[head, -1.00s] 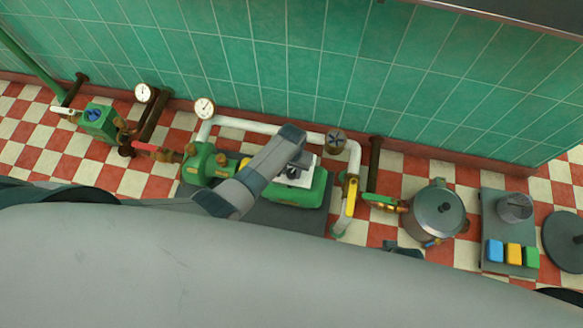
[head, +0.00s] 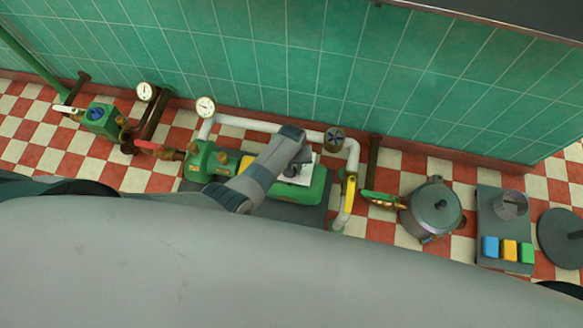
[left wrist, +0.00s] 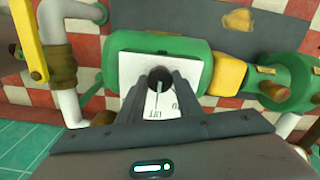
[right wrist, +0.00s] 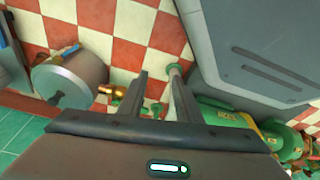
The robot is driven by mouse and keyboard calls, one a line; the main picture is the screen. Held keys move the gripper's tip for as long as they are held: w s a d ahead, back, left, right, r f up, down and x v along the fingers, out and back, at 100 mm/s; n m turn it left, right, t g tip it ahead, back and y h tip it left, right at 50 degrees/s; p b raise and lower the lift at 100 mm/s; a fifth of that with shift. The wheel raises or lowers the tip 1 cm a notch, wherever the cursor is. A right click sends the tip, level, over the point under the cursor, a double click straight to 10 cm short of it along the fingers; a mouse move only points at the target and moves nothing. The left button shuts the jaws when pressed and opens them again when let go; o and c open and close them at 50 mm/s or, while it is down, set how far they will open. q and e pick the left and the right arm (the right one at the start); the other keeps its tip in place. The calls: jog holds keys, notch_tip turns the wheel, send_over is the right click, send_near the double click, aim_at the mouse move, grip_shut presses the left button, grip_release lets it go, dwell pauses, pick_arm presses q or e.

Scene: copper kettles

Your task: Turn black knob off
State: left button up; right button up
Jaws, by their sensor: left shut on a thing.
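The black knob (left wrist: 160,76) sits on a white label plate (left wrist: 128,73) on top of the green pump body (left wrist: 198,50). A pale line shows on the knob, pointing toward the gripper's palm in the left wrist view. The plate's lettering is partly hidden, so I cannot read the setting. My left gripper (left wrist: 162,92) is shut on the knob, one finger on each side. In the head view, my left arm reaches over the pump (head: 312,190) and mostly hides the knob. My right gripper (right wrist: 156,80) is open and empty above the checkered floor.
A white pipe with a yellow-handled valve (head: 349,192) is right of the pump. A grey pot (head: 434,205) and a panel with coloured buttons (head: 509,250) are farther right. A gauge (head: 206,106) and the tiled wall are behind.

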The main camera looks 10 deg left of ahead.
pick_arm(q)
jog(key=o, duration=1)
jog(key=shift+o, duration=0.2)
jog(key=shift+r, duration=0.1)
jog(key=shift+r, duration=0.4)
notch_tip(320, 180, up, 3)
jog(key=shift+f+p, duration=0.1)
jog(key=shift+p, duration=0.75)
notch_tip(320, 180, up, 14)
jog(key=p, duration=0.3)
jog(key=shift+f, duration=0.2)
pick_arm(e)
jog(key=w+a+t, duration=0.2)
jog(key=a, duration=0.1)
jog(key=shift+w+f+t+y, duration=0.2)
jog(key=shift+t+y, duration=0.1)
jog(key=shift+y, duration=0.1)
pick_arm(q)
jog(key=shift+f, duration=0.1)
